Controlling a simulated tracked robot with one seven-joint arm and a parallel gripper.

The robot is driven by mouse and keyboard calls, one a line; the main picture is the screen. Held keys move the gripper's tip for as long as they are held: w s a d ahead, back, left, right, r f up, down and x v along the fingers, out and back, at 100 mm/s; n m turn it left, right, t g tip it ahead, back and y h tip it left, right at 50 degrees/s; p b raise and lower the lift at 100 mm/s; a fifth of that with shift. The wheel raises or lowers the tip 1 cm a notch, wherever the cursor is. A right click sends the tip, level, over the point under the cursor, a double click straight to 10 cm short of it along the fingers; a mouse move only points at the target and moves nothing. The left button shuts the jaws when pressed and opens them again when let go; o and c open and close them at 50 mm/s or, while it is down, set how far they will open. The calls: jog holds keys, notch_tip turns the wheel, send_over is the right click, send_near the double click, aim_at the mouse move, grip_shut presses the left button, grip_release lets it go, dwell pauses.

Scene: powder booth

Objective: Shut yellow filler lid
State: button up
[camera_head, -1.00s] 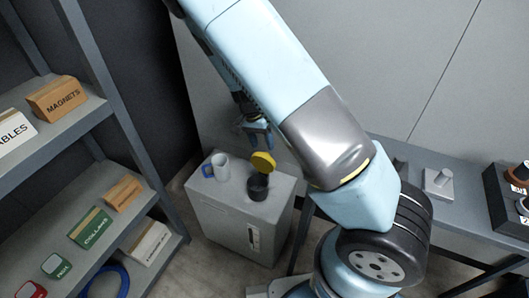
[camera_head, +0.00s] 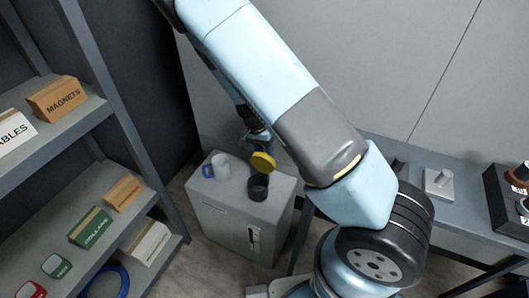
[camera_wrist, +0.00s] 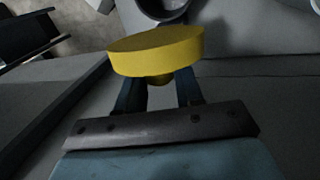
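The yellow lid (camera_head: 263,161) is a round disc standing tilted open above the dark filler cup (camera_head: 258,187) on a grey cabinet. In the wrist view the lid (camera_wrist: 158,50) is seen nearly edge-on, with the filler's dark opening (camera_wrist: 163,8) beyond it. My gripper (camera_head: 259,139) is just behind and above the lid. In the wrist view my gripper's two fingers (camera_wrist: 159,88) are apart, with a small yellow bump under the lid between their tips. Whether they touch it is hidden by the lid.
A shelf (camera_head: 95,110) with labelled boxes is at the left. A grey bench (camera_head: 465,213) with fittings is at the right.

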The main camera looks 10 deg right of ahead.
jog(key=c, duration=0.6)
grip_shut()
jog(key=shift+w+a, duration=0.1)
jog(key=shift+a, duration=0.05)
